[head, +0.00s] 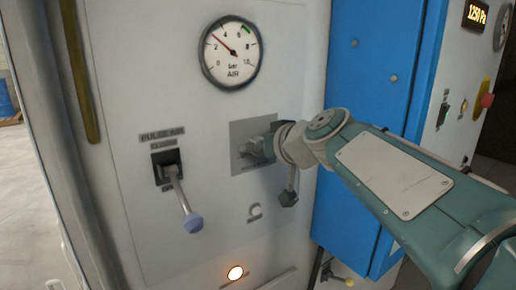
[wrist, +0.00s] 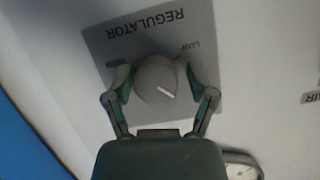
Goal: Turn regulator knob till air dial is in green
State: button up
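The round white air dial (head: 232,52) is at the top of the panel in the head view. Its red needle points up-left, between 2 and 4, outside the green band (head: 245,29) near 6 to 8. The grey regulator knob (wrist: 157,80) sits on a grey plate (wrist: 105,40) lettered REGULATOR, upside down in the wrist view. The knob's white mark points down-right there. My gripper (wrist: 160,75) has one finger on each side of the knob, apparently with narrow gaps. In the head view my gripper (head: 262,146) partly hides the knob.
The pulse air lever (head: 178,195) with a blue tip sticks out left of the plate. A lit lamp (head: 235,273) is below. A blue panel (head: 375,75) stands right, behind my arm. A red button (head: 487,100) is farther right.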

jog(key=shift+d, duration=0.25)
jog(key=c, duration=0.5)
jog(key=shift+o, duration=0.2)
jog(key=m+g+y, duration=0.1)
jog(key=m, duration=0.1)
jog(key=shift+m+y, duration=0.3)
jog(key=shift+y, duration=0.1)
jog(key=m+y, duration=0.1)
jog(key=m, duration=0.1)
jog(key=shift+m+g, duration=0.3)
jog(key=m+y, duration=0.3)
jog(key=m, duration=0.2)
jog(key=m+y, duration=0.1)
jog(key=m, duration=0.4)
jog(key=shift+f+t+y, duration=0.2)
jog(key=shift+t+y, duration=0.2)
